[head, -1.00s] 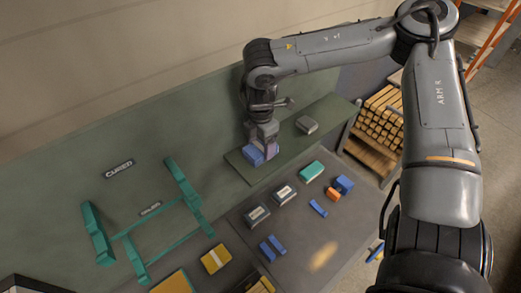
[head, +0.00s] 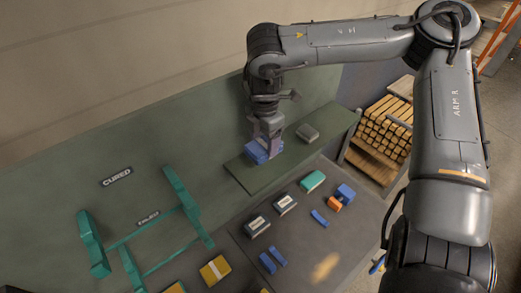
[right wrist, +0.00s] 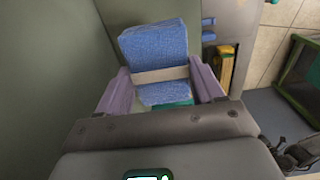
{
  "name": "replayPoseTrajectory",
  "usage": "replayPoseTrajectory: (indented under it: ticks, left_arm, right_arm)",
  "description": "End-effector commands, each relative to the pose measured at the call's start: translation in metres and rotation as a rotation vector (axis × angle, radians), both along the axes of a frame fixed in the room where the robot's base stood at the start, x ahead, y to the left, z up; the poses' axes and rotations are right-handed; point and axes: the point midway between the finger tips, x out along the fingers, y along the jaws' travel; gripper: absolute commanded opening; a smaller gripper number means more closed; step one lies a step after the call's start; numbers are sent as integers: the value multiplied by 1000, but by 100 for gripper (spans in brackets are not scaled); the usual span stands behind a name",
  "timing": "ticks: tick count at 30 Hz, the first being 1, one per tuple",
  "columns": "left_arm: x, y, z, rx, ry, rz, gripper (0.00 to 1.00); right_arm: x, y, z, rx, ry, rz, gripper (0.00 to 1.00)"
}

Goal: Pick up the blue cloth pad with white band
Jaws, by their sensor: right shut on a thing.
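The blue cloth pad with white band (head: 256,153) is over the dark green shelf (head: 246,181) in the head view. My right gripper (head: 272,144) points down and is shut on it. In the right wrist view the pad (right wrist: 155,45) lies between the two purple-grey fingers (right wrist: 160,93), its pale band running across it. Whether the pad's underside clears the shelf is hard to tell. My left gripper is not in view.
A teal frame (head: 150,235) stands at left.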

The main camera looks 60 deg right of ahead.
Motion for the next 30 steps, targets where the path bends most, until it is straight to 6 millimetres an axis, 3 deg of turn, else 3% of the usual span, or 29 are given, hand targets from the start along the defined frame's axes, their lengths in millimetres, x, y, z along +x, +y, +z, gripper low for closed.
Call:
replayPoseTrajectory:
  ticks: [18,30]
  left_arm:
    - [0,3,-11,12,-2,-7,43]
    - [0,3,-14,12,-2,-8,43]
  right_arm:
    - [-73,-33,47,0,-2,0,37]
    - [-97,-44,62,1,1,1,37]
